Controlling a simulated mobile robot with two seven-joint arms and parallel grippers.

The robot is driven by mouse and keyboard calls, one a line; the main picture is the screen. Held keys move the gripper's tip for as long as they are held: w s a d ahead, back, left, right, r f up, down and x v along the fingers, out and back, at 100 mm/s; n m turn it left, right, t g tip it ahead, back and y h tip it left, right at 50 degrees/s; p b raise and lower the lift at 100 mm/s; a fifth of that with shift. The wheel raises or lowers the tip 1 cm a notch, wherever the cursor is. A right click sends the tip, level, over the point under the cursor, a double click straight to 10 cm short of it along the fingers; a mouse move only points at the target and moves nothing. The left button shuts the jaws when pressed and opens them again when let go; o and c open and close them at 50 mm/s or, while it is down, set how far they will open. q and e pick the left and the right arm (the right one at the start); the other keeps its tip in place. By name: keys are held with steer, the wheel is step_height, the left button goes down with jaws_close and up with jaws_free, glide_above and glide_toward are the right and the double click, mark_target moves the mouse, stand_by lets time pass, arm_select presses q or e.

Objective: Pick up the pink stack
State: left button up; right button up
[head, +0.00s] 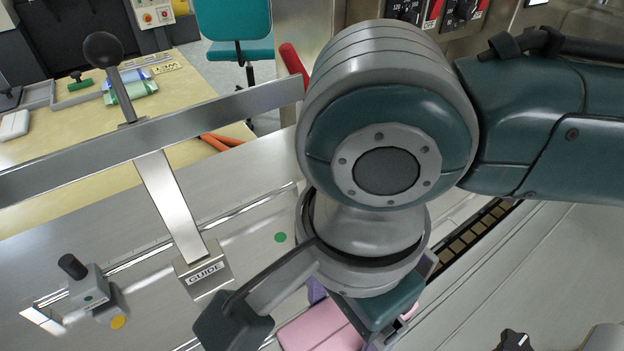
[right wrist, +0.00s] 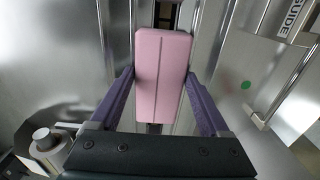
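The pink stack (right wrist: 162,78) is a long pink block with a seam down its middle, seen from above in the right wrist view. In the head view part of it (head: 318,330) shows below my right wrist, and the arm hides the rest. My right gripper (right wrist: 160,74) has its two purple fingers on either side of the stack, with the fingertips close against its long sides. I cannot tell whether they press on it. In the head view the right gripper (head: 362,310) is mostly hidden by its own wrist. My left gripper is not in view.
A steel plate with a GUIDE block (head: 206,272) and a clamp with a black knob (head: 88,285) lies left of my right arm. A metal bar (head: 225,108) crosses above. A dark conveyor channel (head: 470,240) runs to the right. A wooden table (head: 70,130) stands behind.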

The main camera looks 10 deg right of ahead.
steer(key=c, duration=0.9)
